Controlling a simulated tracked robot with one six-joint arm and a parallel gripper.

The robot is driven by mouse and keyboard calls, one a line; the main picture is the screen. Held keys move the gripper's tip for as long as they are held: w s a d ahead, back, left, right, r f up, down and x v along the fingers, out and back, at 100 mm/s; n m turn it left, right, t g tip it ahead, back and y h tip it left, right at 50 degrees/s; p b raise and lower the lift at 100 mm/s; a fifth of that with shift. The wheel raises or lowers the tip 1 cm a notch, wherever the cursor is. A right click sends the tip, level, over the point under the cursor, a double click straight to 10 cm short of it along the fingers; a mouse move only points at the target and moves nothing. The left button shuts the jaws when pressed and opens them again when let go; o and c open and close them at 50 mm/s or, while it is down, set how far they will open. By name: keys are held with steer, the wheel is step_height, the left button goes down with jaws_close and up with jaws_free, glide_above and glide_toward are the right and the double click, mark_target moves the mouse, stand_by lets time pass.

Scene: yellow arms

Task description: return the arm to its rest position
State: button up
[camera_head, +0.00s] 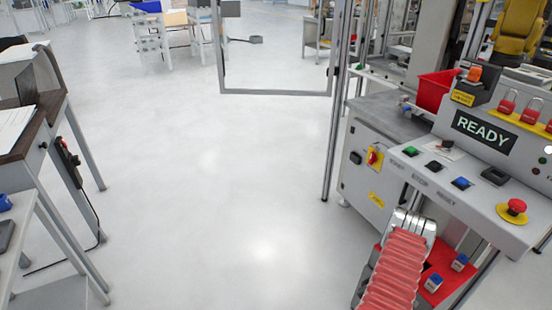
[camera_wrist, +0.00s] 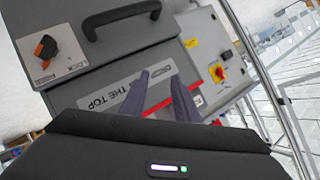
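My gripper (camera_wrist: 159,77) shows in the wrist view as two grey-purple fingers, spread apart with nothing between them. A grey housing (camera_wrist: 70,75) with a black handle (camera_wrist: 120,18) lies beyond the fingers. I cannot tell whether the fingertips touch it. The gripper's fingers cannot be made out in the head view.
A control console with a READY display (camera_head: 485,132) and a red emergency button (camera_head: 516,207) stands at right. A cabinet with a red knob (camera_head: 374,157) is beside it. A dark-topped table (camera_head: 45,125) stands at left. The middle floor (camera_head: 220,180) is clear.

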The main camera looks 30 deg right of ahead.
steer(key=w+a+r+n+t+y, duration=0.25)
steer(key=w+r+n, duration=0.25)
steer(key=w+r, duration=1.4)
steer(key=w+a+r+n+y, duration=0.2)
steer(key=w+a+r+n, duration=0.15)
steer(key=a+r, duration=0.45)
steer(key=w+a+r+n+y, duration=0.2)
steer(key=w+a+r, duration=0.3)
steer(key=a+r, duration=0.25)
steer(key=s+a+r+n+y, duration=0.2)
steer(key=a+r, duration=0.5)
steer(key=a, duration=0.3)
steer(key=s+a+r+n+y, duration=0.1)
steer(key=s+a+r+n, duration=0.2)
steer(key=a+r, duration=0.6)
steer(key=s+a+r+n+g+y, duration=0.1)
steer(key=s+a+r+n, duration=0.1)
steer(key=s+a, duration=0.6)
steer(key=s+a+r+n+g+y, duration=0.1)
steer(key=s+a+r+n, duration=0.1)
steer(key=s+a, duration=0.5)
steer(key=s+n, duration=0.1)
steer(key=s, duration=0.2)
steer(key=shift+a+r, duration=0.35)
